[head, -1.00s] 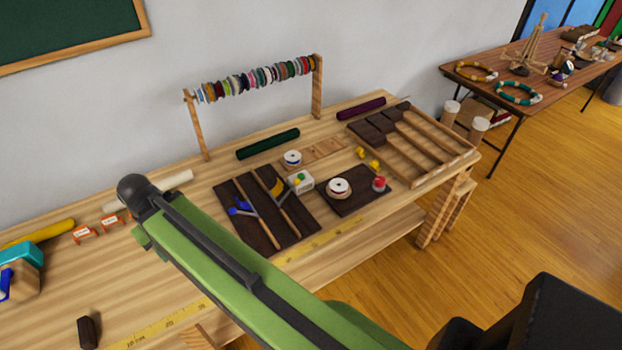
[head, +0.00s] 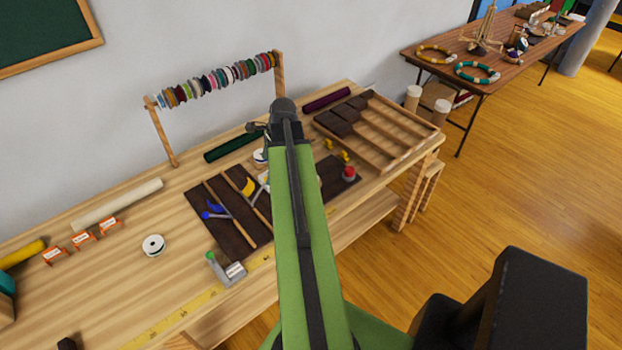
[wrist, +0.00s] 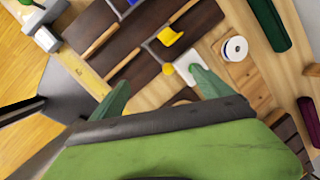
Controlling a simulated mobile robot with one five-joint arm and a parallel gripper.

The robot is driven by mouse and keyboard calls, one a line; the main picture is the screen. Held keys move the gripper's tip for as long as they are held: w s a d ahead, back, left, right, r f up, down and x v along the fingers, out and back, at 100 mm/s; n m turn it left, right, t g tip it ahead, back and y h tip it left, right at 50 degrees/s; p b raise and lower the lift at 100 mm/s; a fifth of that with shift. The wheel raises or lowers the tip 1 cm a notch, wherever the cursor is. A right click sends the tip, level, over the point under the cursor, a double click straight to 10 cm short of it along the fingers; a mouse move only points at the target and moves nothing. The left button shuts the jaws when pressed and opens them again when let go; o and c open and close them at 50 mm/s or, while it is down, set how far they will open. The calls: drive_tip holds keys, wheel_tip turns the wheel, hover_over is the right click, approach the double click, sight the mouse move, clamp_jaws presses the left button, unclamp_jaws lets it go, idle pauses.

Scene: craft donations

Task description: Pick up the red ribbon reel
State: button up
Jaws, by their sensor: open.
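No red ribbon reel can be made out with certainty now; my green arm covers much of the small dark board (head: 331,186) in the head view. A small red-topped item (head: 349,174) stands at that board's right part. A white reel with a dark bluish centre (wrist: 235,48) lies right of my gripper in the wrist view and peeks out beside my arm in the head view (head: 259,157). Another white reel with a dark centre (head: 153,245) lies alone at left. My gripper (wrist: 160,90) is open and empty, its green fingers spread above the table near a white block (wrist: 190,65).
The large dark board (head: 228,222) holds tools with blue and yellow parts. A grey tool (head: 228,270) stands at its front. A rack of spools (head: 220,78) stands behind, a wooden tray (head: 405,140) at right. Bare tabletop (head: 100,275) shows at left.

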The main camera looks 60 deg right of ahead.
drive_tip(key=s+d+r+m+t+h, duration=0.1)
drive_tip(key=s+d+r+m, duration=0.1)
drive_tip(key=s+d+m, duration=1.05)
drive_tip(key=w+f+b, duration=0.1)
drive_tip(key=f+b, duration=0.2)
drive_tip(key=f, duration=0.1)
drive_tip(key=w+d+f+n+b, duration=0.1)
drive_tip(key=f+b, duration=0.3)
drive_tip(key=w+d+f+n+b, duration=0.1)
drive_tip(key=f+b, duration=0.3)
drive_tip(key=shift+w+d, duration=0.15)
drive_tip(key=shift+d, duration=0.05)
drive_tip(key=shift+w+f, duration=0.1)
drive_tip(key=b+x, duration=0.5)
drive_tip(key=shift+a+f, duration=0.1)
drive_tip(key=shift+a, duration=0.1)
drive_tip(key=shift+c, duration=0.3)
drive_tip(key=c, duration=1.5)
drive_tip(key=shift+r, duration=0.3)
